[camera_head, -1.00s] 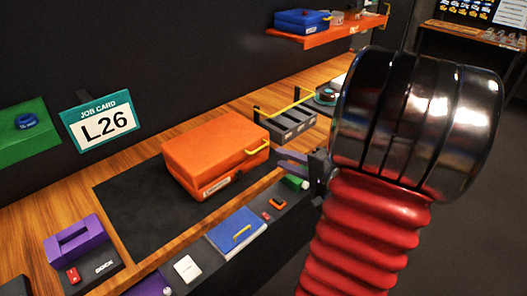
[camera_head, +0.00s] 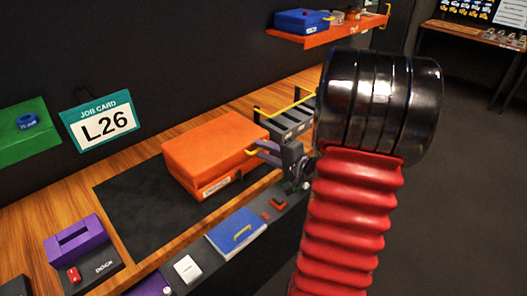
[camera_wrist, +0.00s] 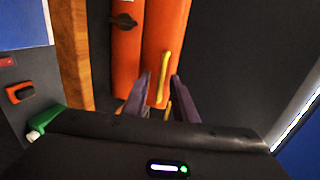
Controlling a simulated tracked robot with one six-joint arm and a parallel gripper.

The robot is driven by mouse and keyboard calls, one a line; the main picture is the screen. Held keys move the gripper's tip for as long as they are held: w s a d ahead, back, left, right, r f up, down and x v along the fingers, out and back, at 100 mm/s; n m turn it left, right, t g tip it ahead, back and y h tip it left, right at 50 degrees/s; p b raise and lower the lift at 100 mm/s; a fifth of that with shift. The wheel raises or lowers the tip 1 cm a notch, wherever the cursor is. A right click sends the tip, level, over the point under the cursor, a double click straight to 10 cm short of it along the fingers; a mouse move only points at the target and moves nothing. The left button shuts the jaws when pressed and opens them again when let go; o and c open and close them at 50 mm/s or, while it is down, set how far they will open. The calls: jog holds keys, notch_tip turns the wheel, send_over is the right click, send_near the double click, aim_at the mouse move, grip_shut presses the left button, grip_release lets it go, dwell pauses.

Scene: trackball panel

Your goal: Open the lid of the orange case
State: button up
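The orange case (camera_head: 207,152) lies on a dark mat on the wooden bench with its lid down. In the wrist view, the case (camera_wrist: 126,65) shows a dark seam, a black latch, and a yellow handle (camera_wrist: 163,78) on the lid's side. My gripper (camera_head: 262,152) is at the right end of the case, close to the yellow handle. In the wrist view, my gripper (camera_wrist: 160,85) has its two purple fingers apart, one on each side of the handle. I cannot tell whether they touch it. My gripper and arm partly hide the handle end in the head view.
A dark rack with a yellow bar (camera_head: 288,120) stands just behind my gripper. A purple block (camera_head: 76,240) sits at left. A job card (camera_head: 102,120) reads L26.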

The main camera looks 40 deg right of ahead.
jog(key=c, duration=0.6)
grip_shut()
jog(key=shift+s+f, duration=0.1)
dwell(0.7)
